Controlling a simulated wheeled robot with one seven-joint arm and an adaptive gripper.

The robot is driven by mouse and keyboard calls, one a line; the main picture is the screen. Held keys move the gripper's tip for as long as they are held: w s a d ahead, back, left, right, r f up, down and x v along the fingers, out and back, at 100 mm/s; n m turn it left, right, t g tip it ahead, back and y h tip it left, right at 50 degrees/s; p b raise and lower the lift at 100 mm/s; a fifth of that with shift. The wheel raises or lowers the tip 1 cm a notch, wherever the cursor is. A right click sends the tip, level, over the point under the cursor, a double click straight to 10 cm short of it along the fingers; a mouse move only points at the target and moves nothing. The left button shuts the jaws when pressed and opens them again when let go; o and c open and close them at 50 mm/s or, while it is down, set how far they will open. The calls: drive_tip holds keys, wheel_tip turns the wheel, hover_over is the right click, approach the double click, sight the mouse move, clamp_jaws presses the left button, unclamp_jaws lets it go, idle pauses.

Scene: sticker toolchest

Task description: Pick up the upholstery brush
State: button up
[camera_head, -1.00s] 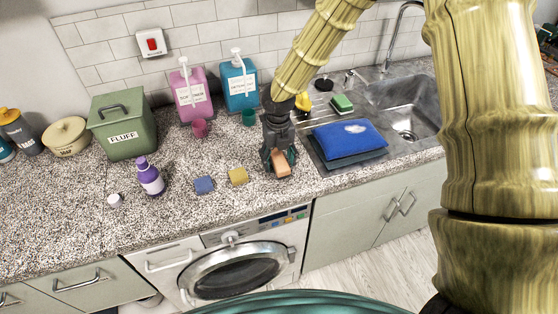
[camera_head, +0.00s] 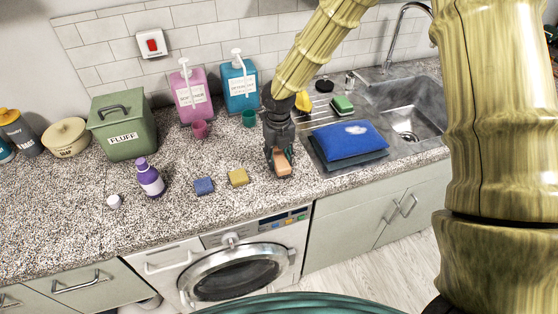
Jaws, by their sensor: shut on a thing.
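The upholstery brush (camera_head: 283,168) looks like a small block with an orange-tan face. It is at the front of the speckled counter, left of the blue cushion. My gripper (camera_head: 279,160) points down over it and is shut on it. The fingers hide part of the brush. I cannot tell whether the brush touches the counter or is slightly above it.
A yellow sponge (camera_head: 238,177) and a blue sponge (camera_head: 204,186) lie to the left, near a purple bottle (camera_head: 150,178). A blue cushion (camera_head: 350,139) is close on the right, before the sink (camera_head: 408,112). Pink (camera_head: 190,94) and teal (camera_head: 240,86) dispensers stand behind.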

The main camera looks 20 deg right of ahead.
drive_tip(key=shift+r, duration=0.4)
drive_tip(key=shift+s+a+r+b, duration=0.1)
drive_tip(key=shift+s+r+b, duration=0.2)
drive_tip(key=shift+r+b, duration=0.45)
drive_tip(key=s+a+r+b, duration=0.1)
drive_tip(key=s+a+b, duration=0.1)
drive_tip(key=s, duration=0.5)
drive_tip(key=s+a+b, duration=0.1)
drive_tip(key=s+a, duration=0.1)
drive_tip(key=s, duration=0.6)
drive_tip(key=shift+r+b, duration=0.35)
drive_tip(key=shift+b, duration=0.05)
drive_tip(key=o, duration=0.5)
drive_tip(key=c, duration=0.4)
